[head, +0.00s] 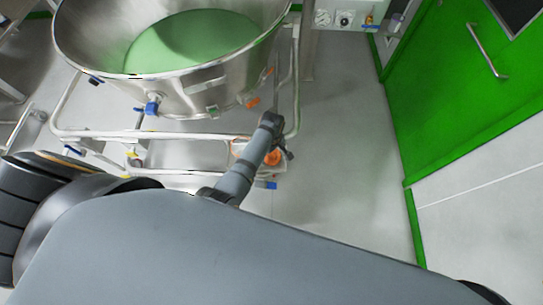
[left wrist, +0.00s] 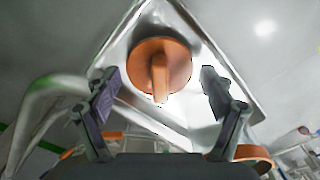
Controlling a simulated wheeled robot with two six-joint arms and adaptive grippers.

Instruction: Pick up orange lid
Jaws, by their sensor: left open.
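The orange lid (left wrist: 178,58) is round with a raised bar handle across it. It rests on a metal corner plate (left wrist: 226,72), seen in the left wrist view. In the head view the orange lid (head: 273,157) shows small beside my left arm, partly hidden. My left gripper (left wrist: 159,78) is open, with one finger on each side of the lid's handle in the picture. Nothing is held, and I cannot tell the remaining distance to the lid. My right gripper is in neither view.
A large steel bowl (head: 85,38) with green contents stands on a tubular frame (head: 95,133) close to my left arm. A green door (head: 460,70) is at the right. The grey floor (head: 345,150) between them is clear.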

